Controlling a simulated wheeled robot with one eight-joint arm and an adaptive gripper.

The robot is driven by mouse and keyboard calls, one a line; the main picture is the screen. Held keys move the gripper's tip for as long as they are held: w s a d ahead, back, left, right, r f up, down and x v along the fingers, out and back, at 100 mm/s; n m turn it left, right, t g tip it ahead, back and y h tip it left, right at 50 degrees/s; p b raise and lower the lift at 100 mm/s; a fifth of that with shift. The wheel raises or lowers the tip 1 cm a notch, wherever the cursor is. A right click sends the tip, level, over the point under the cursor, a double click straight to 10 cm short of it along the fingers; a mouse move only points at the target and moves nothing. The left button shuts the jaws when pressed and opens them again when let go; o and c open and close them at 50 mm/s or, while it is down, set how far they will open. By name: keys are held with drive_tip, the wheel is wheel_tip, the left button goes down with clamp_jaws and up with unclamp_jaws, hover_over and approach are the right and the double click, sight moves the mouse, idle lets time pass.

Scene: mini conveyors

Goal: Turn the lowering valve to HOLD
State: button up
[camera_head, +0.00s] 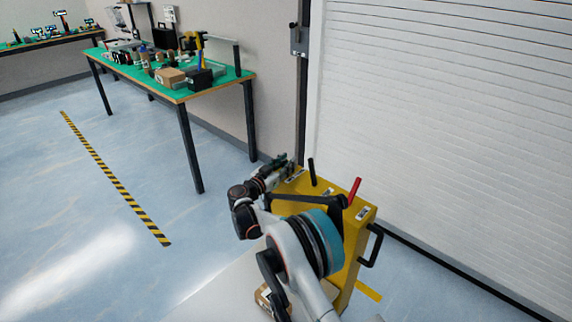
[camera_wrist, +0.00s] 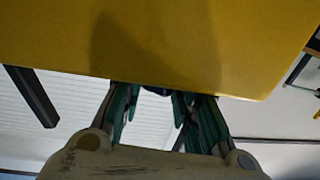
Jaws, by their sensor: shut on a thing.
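The yellow box-like unit (camera_head: 352,252) stands on the floor by the shutter, with a black lever (camera_head: 312,172), a red lever (camera_head: 355,188) and small white labels on top. My gripper (camera_head: 284,162) is at the unit's far left end. In the wrist view, the green-padded fingers of my gripper (camera_wrist: 155,96) close around a small dark piece at the edge of the yellow surface (camera_wrist: 190,45). It appears to be the lowering valve (camera_wrist: 155,90), mostly hidden by the fingers. Its setting and the label wording cannot be read.
A white roller shutter (camera_head: 450,120) and a dark post (camera_head: 301,100) are close behind the unit. A black handle (camera_head: 373,246) sticks out at its right. A cardboard box (camera_head: 264,299) is low beside it. A green-topped workbench (camera_head: 180,92) stands back left; open floor lies left.

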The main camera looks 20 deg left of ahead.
drive_tip(key=o, duration=1.1)
drive_tip(key=v, duration=1.2)
